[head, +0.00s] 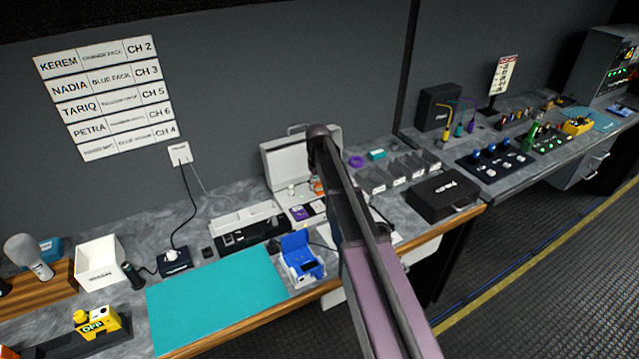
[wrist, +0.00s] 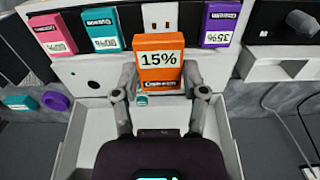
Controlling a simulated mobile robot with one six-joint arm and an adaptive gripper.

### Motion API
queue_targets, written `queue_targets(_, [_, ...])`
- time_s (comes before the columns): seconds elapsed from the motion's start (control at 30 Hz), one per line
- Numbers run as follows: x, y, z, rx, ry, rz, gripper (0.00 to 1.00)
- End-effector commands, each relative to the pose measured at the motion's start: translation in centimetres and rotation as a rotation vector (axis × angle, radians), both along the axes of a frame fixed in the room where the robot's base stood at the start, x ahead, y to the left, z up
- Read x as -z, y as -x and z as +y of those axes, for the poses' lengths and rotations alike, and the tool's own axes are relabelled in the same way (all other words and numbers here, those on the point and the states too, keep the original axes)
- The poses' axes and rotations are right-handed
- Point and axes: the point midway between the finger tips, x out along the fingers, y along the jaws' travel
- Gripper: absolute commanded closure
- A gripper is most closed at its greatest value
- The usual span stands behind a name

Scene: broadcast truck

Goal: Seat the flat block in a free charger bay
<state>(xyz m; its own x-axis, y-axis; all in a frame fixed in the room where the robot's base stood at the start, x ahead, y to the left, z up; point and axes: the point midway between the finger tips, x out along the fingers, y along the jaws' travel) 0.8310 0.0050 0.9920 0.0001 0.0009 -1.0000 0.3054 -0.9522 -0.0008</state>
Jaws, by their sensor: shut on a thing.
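My gripper (wrist: 161,88) is shut on the flat orange block (wrist: 158,60), with one finger at each side of it. The block's label reads "15%". In the head view a bit of orange (head: 317,186) shows beside my arm, which hides the gripper there. The white charger (wrist: 85,72) lies behind and beyond the block in the wrist view. Pink (wrist: 53,35), teal (wrist: 103,30) and purple (wrist: 220,24) blocks stand in its bays. A bay with small dark contacts (wrist: 160,22) shows between teal and purple, partly hidden by the orange block. I cannot tell whether the block touches the charger.
An open white case (head: 283,163) stands at the wall; its hollow inside (wrist: 90,130) shows below my gripper in the wrist view. A blue open box (head: 301,258) and a teal mat (head: 215,300) lie at the front. A black case (head: 444,196) sits to the right.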

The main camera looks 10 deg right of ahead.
Motion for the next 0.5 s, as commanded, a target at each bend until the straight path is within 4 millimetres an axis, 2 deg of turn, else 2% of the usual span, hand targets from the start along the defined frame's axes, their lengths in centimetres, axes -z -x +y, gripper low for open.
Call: queue_targets(0.5, [0.93,0.02,0.05,0.000,0.000,0.000,0.78])
